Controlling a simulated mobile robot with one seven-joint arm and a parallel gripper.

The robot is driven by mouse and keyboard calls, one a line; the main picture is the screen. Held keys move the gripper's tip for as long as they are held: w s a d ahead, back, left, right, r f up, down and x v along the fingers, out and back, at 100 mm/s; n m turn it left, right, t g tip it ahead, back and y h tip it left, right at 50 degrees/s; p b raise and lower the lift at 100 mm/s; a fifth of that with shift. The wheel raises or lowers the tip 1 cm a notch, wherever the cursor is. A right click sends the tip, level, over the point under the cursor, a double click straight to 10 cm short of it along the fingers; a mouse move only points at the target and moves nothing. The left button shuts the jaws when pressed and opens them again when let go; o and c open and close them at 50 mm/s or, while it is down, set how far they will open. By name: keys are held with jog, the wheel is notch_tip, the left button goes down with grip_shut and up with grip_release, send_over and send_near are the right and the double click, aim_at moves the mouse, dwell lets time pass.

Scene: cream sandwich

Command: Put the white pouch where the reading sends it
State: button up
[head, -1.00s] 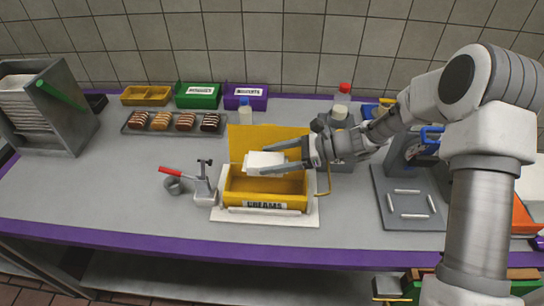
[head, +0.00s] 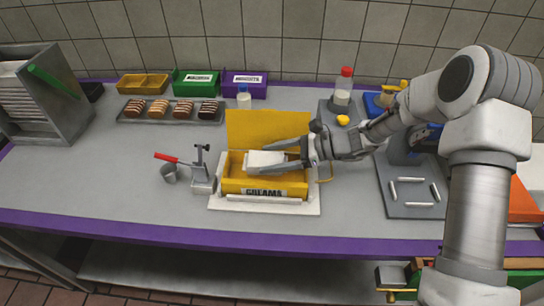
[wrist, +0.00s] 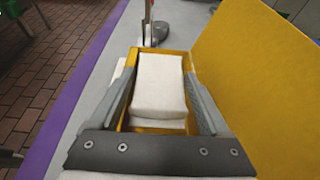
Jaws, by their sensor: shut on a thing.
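The white pouch (head: 263,161) is held between the two fingers of my gripper (head: 270,158), at the opening of the yellow box (head: 232,187) labelled CREAMS. The box's yellow lid (head: 266,128) stands open at the back. In the wrist view the pouch (wrist: 157,84) lies between the grey fingers, with the yellow box (wrist: 173,55) around and under it. A second white edge shows just below the pouch there; I cannot tell whether it is part of it. The pouch and fingers hide much of the box's inside.
A red-handled press (head: 201,175) and a grey cup (head: 169,173) stand left of the box. Behind are a tray of bars (head: 141,117) and yellow, green (head: 197,90) and purple (head: 246,92) bins. A bottle (head: 343,92) and a grey machine (head: 405,152) stand right.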

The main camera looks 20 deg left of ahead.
jog(key=o, duration=1.3)
jog(key=v, duration=1.2)
jog(key=shift+s+r, duration=0.1)
